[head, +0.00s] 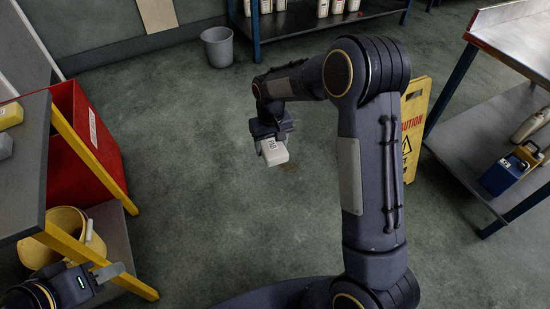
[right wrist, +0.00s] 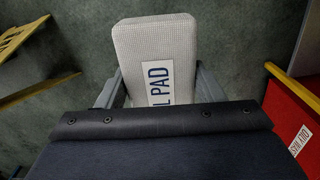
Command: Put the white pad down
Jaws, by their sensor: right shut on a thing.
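The white pad (head: 275,155) is a pale block with a dark printed label. My right gripper (head: 271,142) is shut on it over the open floor, in the middle of the head view. In the right wrist view the pad (right wrist: 157,50) sits between the two fingers, with "PAD" readable on its label.
A red bin (head: 98,135) and a yellow bucket (head: 65,238) stand by the left table (head: 30,165). A grey wastebasket (head: 217,47) is at the back. A yellow caution sign (head: 412,125) stands right of my right arm, near a metal shelf (head: 510,115). The middle floor is clear.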

